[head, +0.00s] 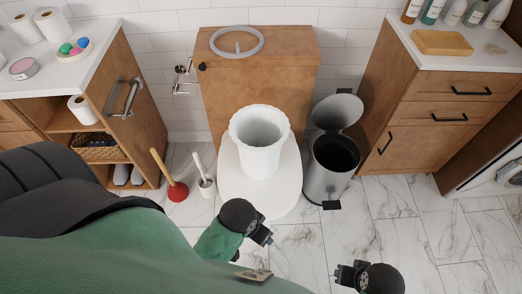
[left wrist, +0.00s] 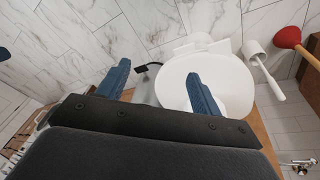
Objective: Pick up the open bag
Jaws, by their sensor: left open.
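The open bag (head: 258,150), white with a wavy rim, stands upright with its mouth up on the closed white toilet (head: 258,193) in the head view. My left gripper (head: 263,238) is in front of the toilet, nearer to me and apart from the bag. In the left wrist view its two blue fingers (left wrist: 158,70) are spread with nothing between them; the white toilet (left wrist: 235,95) shows beyond, and I cannot clearly pick out the bag there. My right gripper (head: 345,274) is at the lower right, away from the bag; its jaws are too small to judge.
A steel pedal bin (head: 329,180) with its lid up stands right of the toilet. A toilet brush (head: 205,183) and red plunger (head: 177,191) stand left. Wooden cabinets (head: 436,110) flank both sides. The marble floor (head: 420,235) at front right is clear.

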